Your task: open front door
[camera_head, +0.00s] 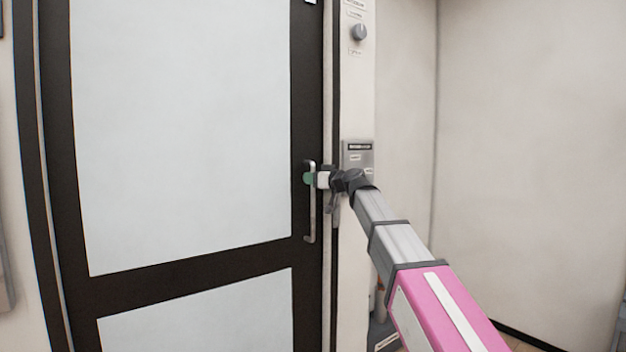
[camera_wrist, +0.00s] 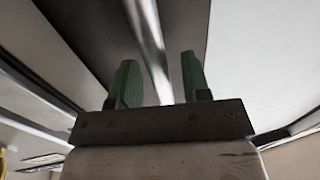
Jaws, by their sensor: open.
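The front door (camera_head: 180,130) has a dark frame and pale frosted panels, and it looks shut. A vertical silver handle (camera_head: 311,215) is on the door's right stile. My gripper (camera_head: 309,178) is at the upper part of the handle. In the wrist view, the green fingers of my gripper (camera_wrist: 160,82) are open, with the handle bar (camera_wrist: 150,45) running between them. The bar shows space on both sides, so the fingers do not look closed on it.
A grey panel (camera_head: 358,153) is on the wall strip right of the door, just behind my wrist. A round grey knob (camera_head: 359,32) is higher on that strip. Plain pale wall (camera_head: 535,150) fills the right side. Some floor shows at the lower right.

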